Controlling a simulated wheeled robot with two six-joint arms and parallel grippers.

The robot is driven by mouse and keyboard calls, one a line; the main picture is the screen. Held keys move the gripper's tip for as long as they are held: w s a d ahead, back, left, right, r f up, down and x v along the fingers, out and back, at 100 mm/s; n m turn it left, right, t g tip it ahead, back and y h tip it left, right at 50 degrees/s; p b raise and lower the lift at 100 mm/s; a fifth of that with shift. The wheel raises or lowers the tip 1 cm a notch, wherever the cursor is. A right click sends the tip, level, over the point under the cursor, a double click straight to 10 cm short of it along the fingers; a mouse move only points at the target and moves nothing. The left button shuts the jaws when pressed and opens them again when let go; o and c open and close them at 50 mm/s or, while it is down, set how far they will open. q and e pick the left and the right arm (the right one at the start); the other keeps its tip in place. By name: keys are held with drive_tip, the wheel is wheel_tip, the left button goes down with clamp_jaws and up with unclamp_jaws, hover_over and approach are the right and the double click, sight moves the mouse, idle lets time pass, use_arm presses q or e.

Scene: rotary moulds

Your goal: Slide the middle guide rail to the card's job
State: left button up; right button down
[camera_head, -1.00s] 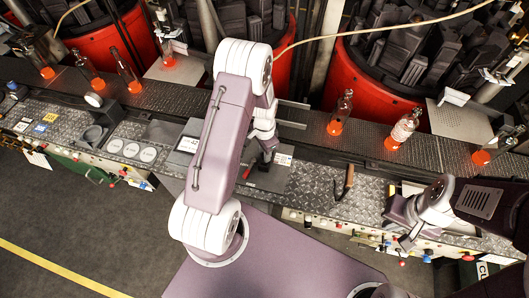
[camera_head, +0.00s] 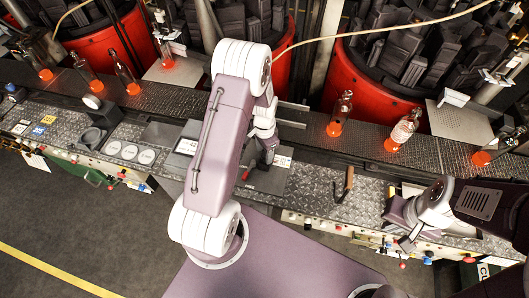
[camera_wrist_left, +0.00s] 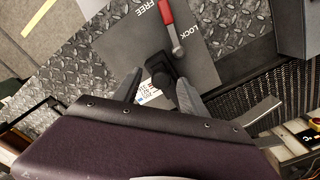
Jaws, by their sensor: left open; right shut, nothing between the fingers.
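My left gripper (camera_head: 265,160) hangs low over a flat grey plate on the machine's deck, partly hidden by its own arm in the head view. In the left wrist view my left gripper (camera_wrist_left: 163,92) is open, its fingers on either side of a black knob (camera_wrist_left: 161,76). I cannot tell whether they touch it. A red-handled lever (camera_wrist_left: 172,27) lies on the plate between the words FREE and LOCK. A small printed card (camera_wrist_left: 146,92) shows partly behind a finger. Dark rail bars (camera_head: 292,124) show beside the left arm. My right gripper (camera_head: 405,226) is shut and empty at the right.
Bottles with glowing orange bases, such as one near the middle (camera_head: 339,113), stand along the dark conveyor (camera_head: 370,138). Red round mould drums (camera_head: 378,95) stand behind it. A bent hook-like piece (camera_head: 345,184) stands on the tread-plate deck. A small display (camera_head: 187,145) sits left of my left gripper.

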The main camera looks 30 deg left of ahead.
use_arm(q)
wheel_tip(320, 180, up, 9)
drive_tip(key=b, duration=0.2)
drive_tip(key=shift+f, duration=0.2)
drive_tip(key=f+n+p, duration=0.1)
drive_tip(key=f+n, duration=0.1)
drive_tip(key=f, duration=0.1)
drive_tip(key=f+n+p, duration=0.1)
drive_tip(key=f+n, duration=0.1)
drive_tip(key=f, duration=0.1)
drive_tip(key=f+n+p, duration=0.2)
drive_tip(key=f, duration=0.1)
drive_tip(key=shift+w+f, duration=0.15)
drive_tip(key=shift+w, duration=0.15)
clamp_jaws()
idle(1.3)
